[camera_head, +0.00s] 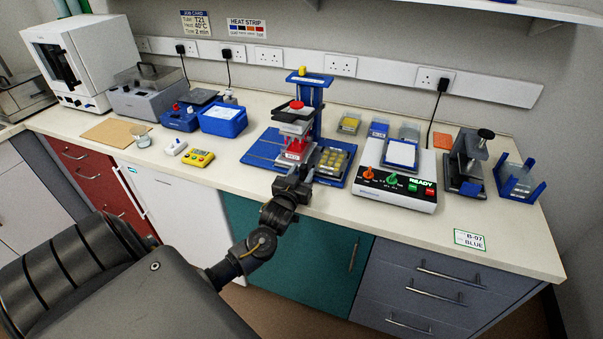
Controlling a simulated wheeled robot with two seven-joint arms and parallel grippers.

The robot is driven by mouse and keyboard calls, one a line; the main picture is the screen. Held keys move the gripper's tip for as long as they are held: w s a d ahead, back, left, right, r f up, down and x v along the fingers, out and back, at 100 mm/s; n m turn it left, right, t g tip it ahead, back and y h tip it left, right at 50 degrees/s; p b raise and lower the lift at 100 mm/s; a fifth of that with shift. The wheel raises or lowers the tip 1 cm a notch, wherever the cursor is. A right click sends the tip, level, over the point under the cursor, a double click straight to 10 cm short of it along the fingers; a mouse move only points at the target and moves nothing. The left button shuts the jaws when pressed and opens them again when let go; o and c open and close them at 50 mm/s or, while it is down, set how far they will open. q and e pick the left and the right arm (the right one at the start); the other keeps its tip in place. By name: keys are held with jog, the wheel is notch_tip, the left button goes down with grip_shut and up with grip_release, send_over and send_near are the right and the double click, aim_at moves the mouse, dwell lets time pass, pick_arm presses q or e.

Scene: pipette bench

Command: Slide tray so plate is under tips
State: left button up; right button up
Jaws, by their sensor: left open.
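The blue pipette stand (312,95) rises at mid bench, with a yellow knob on top. A red and white block (292,152) sits under the head. A plate with yellowish wells (334,160) sits right of that block, in a blue holder. My left gripper (299,175) is open at the bench's front edge, just in front of the block. I cannot tell whether it touches the tray.
A control box marked READY (396,186) stands close on the right. A clamp-like device (468,160) is beyond it. A blue bin (223,119) and a yellow timer (199,159) are to the left. The front bench strip near the B-07 label (469,240) is clear.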

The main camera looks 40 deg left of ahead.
pick_arm(q)
grip_shut()
